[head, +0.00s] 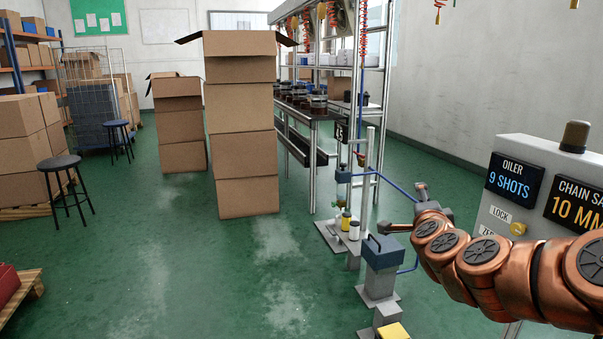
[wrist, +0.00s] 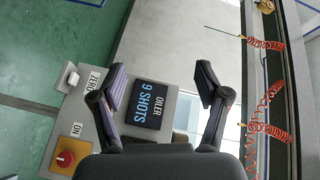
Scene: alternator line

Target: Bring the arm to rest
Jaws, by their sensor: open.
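My copper-coloured arm (head: 490,262) reaches in from the right edge of the head view, in front of the grey control panel (head: 485,208). My gripper (head: 402,210) is at its far end, above and beside a blue-grey box on a post (head: 382,252). In the wrist view my gripper (wrist: 161,82) has its two dark fingers spread wide with nothing between them. The panel's "OILER 9 SHOTS" display (wrist: 146,105) shows behind the fingers, and a red knob (wrist: 66,158) is at the lower left.
Tall stacks of cardboard boxes (head: 243,130) stand left of the metal-framed line (head: 312,150). A blue tube (head: 400,190) runs close to my gripper. Red coiled hoses (wrist: 270,130) hang at the right of the wrist view.

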